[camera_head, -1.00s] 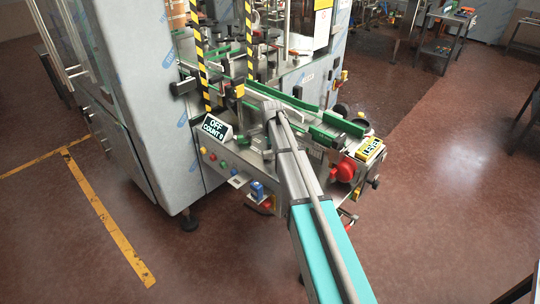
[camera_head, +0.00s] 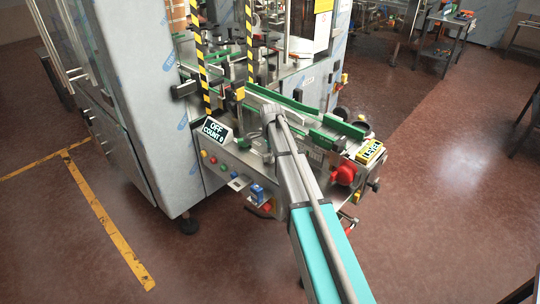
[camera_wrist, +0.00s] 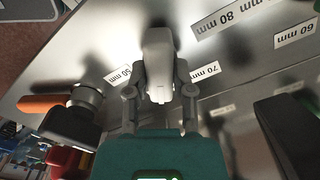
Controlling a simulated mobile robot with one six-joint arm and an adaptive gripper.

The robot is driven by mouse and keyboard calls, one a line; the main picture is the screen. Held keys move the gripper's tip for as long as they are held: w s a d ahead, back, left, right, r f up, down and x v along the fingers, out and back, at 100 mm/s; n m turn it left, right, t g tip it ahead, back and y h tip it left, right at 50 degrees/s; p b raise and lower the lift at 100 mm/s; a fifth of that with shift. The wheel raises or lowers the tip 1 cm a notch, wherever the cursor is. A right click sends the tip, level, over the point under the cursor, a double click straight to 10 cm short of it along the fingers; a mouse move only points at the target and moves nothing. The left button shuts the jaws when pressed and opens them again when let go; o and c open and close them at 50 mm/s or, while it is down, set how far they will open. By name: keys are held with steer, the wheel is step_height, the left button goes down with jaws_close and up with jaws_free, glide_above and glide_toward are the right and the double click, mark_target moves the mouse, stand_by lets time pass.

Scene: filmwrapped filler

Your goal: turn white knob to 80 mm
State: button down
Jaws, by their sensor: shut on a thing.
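The white knob (camera_wrist: 158,58) is a pale, rounded, elongated piece in the middle of the wrist view. My gripper (camera_wrist: 160,90) has one grey finger on each side of it and is shut on it. The knob stands against a brushed metal plate (camera_wrist: 205,95) with printed labels, which appear upside down. A 50 mm label (camera_wrist: 118,76) is left of the knob and a 70 mm label (camera_wrist: 205,72) is right of it. An 80 mm label (camera_wrist: 226,15) is at upper right. I cannot tell which mark the knob points to. In the head view my arm covers the knob.
An orange handle (camera_wrist: 44,103) and a round metal part (camera_wrist: 87,94) lie close left of my gripper. A dark block (camera_wrist: 292,135) stands at right.

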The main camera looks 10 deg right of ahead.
steer(key=shift+s+d+n, duration=0.1)
steer(key=shift+n, duration=0.4)
steer(key=n, duration=0.4)
steer(key=shift+n, duration=0.3)
steer(key=n, duration=0.6)
steer(key=shift+w, duration=0.2)
steer(key=n, duration=0.6)
steer(key=shift+a+n, duration=0.2)
steer(key=shift+n, duration=0.2)
steer(key=n, duration=0.5)
steer(key=shift+a, duration=0.15)
steer(key=shift+n, duration=0.3)
steer(key=shift+c, duration=2.4)
jaws_free()
